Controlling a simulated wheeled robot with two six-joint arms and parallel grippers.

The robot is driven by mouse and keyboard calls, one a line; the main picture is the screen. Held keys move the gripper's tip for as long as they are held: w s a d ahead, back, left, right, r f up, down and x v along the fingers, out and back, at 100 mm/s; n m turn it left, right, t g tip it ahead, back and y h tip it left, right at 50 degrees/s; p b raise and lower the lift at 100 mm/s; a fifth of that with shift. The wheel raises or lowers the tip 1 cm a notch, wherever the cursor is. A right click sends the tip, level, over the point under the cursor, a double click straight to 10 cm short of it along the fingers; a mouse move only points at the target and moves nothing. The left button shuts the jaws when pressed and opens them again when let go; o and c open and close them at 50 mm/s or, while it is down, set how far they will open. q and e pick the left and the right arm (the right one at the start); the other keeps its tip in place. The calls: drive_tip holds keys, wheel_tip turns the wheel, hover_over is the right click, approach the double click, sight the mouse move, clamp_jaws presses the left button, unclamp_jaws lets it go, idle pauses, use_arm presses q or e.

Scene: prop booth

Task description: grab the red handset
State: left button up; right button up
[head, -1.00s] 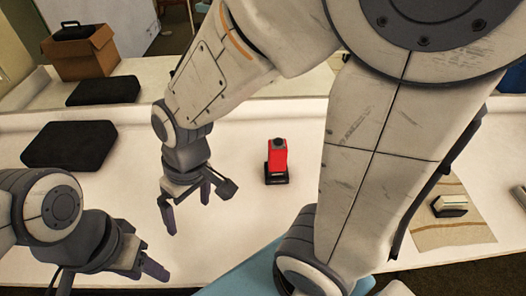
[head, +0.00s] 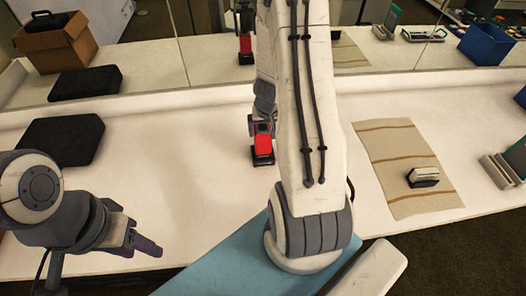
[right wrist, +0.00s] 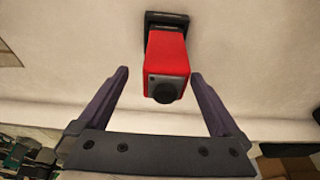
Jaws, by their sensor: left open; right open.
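The red handset (head: 264,145) stands upright in a small black base (head: 262,160) on the white counter, left of my right arm in the head view. In the right wrist view the handset (right wrist: 167,62) lies between the open fingers of my right gripper (right wrist: 160,75), its dark round end towards the camera; neither finger appears to touch it. In the head view my right gripper is mostly hidden behind the arm. My left gripper (head: 143,238) is open and empty over the counter's front left, well apart from the handset.
A black pad (head: 62,143) lies on the left. A striped beige cloth (head: 388,150) with a small dark-and-white block (head: 423,177) on it lies on the right. A mirror behind the counter reflects the handset (head: 246,44) and pad. The counter's left middle is clear.

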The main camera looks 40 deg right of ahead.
drive_tip(key=b+x, duration=0.1)
drive_tip(key=x, duration=0.1)
drive_tip(key=b+x, duration=0.1)
drive_tip(key=x, duration=0.1)
drive_tip(key=b+x, duration=0.1)
drive_tip(key=x, duration=0.2)
drive_tip(key=shift+w+a, duration=0.2)
drive_tip(key=shift+w, duration=0.05)
drive_tip(key=shift+r, duration=0.2)
clamp_jaws()
